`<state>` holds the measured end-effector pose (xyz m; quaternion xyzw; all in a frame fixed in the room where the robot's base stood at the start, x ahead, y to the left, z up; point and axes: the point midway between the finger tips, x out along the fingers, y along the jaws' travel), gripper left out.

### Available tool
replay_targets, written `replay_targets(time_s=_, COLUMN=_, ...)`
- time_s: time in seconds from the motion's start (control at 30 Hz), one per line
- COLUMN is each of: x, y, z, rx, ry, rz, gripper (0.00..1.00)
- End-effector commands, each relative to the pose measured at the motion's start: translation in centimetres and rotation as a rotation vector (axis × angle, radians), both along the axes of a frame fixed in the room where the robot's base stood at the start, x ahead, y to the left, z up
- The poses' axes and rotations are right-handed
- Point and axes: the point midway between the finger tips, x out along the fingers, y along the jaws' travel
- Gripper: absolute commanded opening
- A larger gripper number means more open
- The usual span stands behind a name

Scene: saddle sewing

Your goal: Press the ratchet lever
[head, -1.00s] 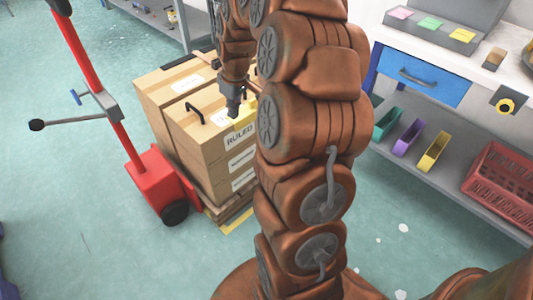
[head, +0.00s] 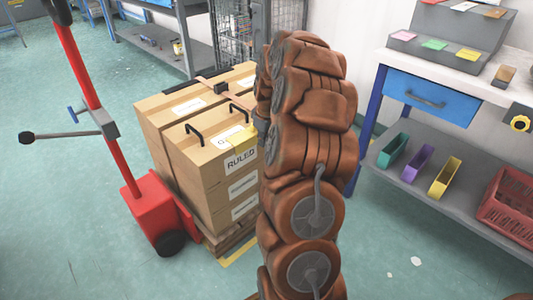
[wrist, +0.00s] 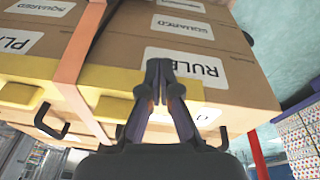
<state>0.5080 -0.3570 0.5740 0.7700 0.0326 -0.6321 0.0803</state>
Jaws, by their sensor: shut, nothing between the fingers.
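In the wrist view the strap (wrist: 90,48) crosses the carton edge left of my gripper (wrist: 160,65). My gripper's dark fingers are together with nothing between them, in front of the carton labelled RULED (wrist: 225,85). I cannot tell whether they touch it. No ratchet shows clearly in the wrist view.
Yellow edge protectors (wrist: 115,105) and black handles (wrist: 50,122) line the cartons. A red pallet truck (head: 153,212) with a side lever (head: 62,134) stands left. A workbench with a blue drawer (head: 428,96) and coloured bins (head: 445,177) stands right. Floor at lower left is clear.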

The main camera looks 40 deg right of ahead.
Motion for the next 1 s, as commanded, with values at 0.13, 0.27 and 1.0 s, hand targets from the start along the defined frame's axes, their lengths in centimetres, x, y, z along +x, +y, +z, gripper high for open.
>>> replay_targets(time_s=0.13, x=0.2, y=0.0, z=-1.5, rx=0.001, ry=0.002, rz=0.0, gripper=0.0)
replay_targets(time_s=0.27, x=0.5, y=-0.1, z=-3.3, rx=0.002, ry=0.004, rz=0.0, gripper=0.0)
replay_targets(time_s=1.0, x=-1.4, y=-1.1, z=-11.1, rx=0.0, ry=-0.001, rz=-0.001, gripper=0.0)
